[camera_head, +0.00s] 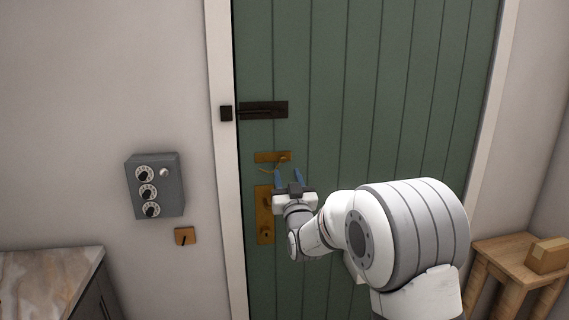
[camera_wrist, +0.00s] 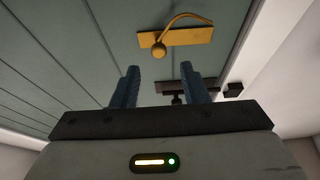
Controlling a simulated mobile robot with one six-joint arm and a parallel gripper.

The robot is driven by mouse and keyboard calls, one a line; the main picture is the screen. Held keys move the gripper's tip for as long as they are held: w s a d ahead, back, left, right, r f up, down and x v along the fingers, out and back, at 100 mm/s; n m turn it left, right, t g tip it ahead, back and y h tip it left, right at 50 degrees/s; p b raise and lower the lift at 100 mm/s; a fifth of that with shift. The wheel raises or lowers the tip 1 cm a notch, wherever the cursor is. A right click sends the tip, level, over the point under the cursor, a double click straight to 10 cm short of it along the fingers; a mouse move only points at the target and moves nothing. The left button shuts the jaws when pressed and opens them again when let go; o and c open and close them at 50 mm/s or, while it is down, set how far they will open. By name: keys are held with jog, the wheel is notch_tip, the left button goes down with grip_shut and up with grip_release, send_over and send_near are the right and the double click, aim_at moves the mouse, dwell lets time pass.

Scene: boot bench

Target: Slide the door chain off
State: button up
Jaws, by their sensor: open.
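The green door (camera_head: 360,80) is closed in its white frame. On it is a small brass chain plate (camera_head: 272,157), also seen in the wrist view (camera_wrist: 196,36). A round brass knob (camera_wrist: 158,50) sits at one end of the plate, the right end in the head view. The thin brass chain (camera_wrist: 182,17) curves from the knob to the plate's other end. My gripper (camera_head: 287,174) is open and empty, its blue fingers just below the plate in the head view. In the wrist view, the knob shows beyond the gap between the fingertips (camera_wrist: 159,72), apart from them.
A dark bolt (camera_head: 263,110) is above the chain plate, and a tall brass lock plate (camera_head: 264,213) below it, partly behind my arm. Left on the wall are a grey dial box (camera_head: 155,186) and a brass switch plate (camera_head: 185,236). A wooden bench (camera_head: 505,250) stands at right.

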aim_at(283, 160)
jog(key=p+x, duration=0.1)
jog(key=x, duration=0.5)
jog(key=shift+w, duration=0.15)
grip_shut()
dwell(0.4)
